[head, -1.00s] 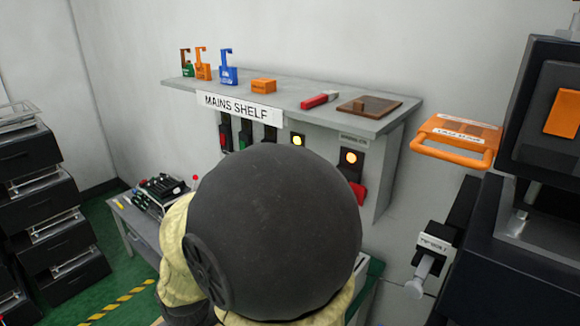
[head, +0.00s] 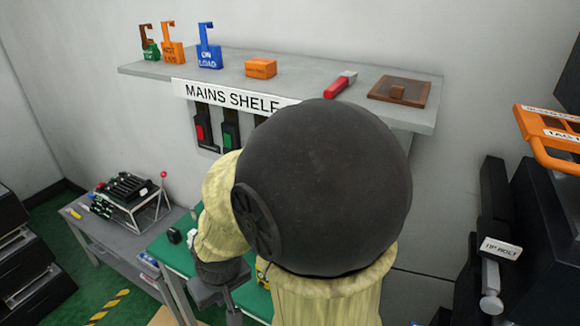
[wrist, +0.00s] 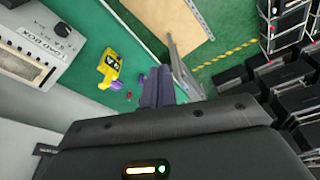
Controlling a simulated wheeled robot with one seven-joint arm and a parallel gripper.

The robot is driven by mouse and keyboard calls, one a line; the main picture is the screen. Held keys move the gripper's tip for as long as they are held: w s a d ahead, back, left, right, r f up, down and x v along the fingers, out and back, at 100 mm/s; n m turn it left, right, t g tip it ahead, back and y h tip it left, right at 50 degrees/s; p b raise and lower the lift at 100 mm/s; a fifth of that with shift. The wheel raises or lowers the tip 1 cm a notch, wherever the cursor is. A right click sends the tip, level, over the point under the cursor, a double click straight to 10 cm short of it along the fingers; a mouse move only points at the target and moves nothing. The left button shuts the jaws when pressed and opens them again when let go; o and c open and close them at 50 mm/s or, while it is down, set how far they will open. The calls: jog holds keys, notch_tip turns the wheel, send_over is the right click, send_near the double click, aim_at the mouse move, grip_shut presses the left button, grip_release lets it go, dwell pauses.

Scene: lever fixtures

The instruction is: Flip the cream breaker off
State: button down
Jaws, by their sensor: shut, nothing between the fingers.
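No cream breaker can be made out in either view; my arm covers much of the panel under the shelf. A red switch (head: 200,131) and a green switch (head: 231,134) show on that panel, with a third dark fitting partly hidden beside them. My gripper (head: 233,312) is low at the bottom of the head view, below and in front of the panel and apart from the switches. In the wrist view my gripper (wrist: 158,86) has its fingers together, empty, above the green surface.
The mains shelf (head: 330,108) holds hanging tags, an orange block (head: 261,68), a red-handled item (head: 341,84) and a brown plate (head: 399,89). A yellow device (wrist: 110,69) and a grey box (wrist: 38,45) are near my gripper. An orange handle (head: 550,140) juts at right.

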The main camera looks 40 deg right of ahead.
jog(key=shift+s+a, duration=0.1)
jog(key=shift+s, duration=0.1)
jog(key=w+d+r+m+t+h, duration=0.1)
jog(key=w+d+m+t+h, duration=0.2)
jog(key=w, duration=0.5)
jog(key=w+d+r+m+t+h, duration=0.1)
jog(key=w+d+m+t, duration=0.25)
jog(key=w, duration=0.45)
jog(key=d+r+m+g+h, duration=0.1)
jog(key=d+r+m+h, duration=0.2)
jog(key=d+h, duration=0.2)
jog(key=s+d+r+m+g+h, duration=0.1)
jog(key=d+m+h, duration=0.3)
jog(key=d, duration=0.5)
jog(key=shift+d+r+g+h+b, duration=0.25)
jog(key=shift+r+g+h, duration=0.2)
jog(key=shift+r+h, duration=0.6)
jog(key=shift+f, duration=0.15)
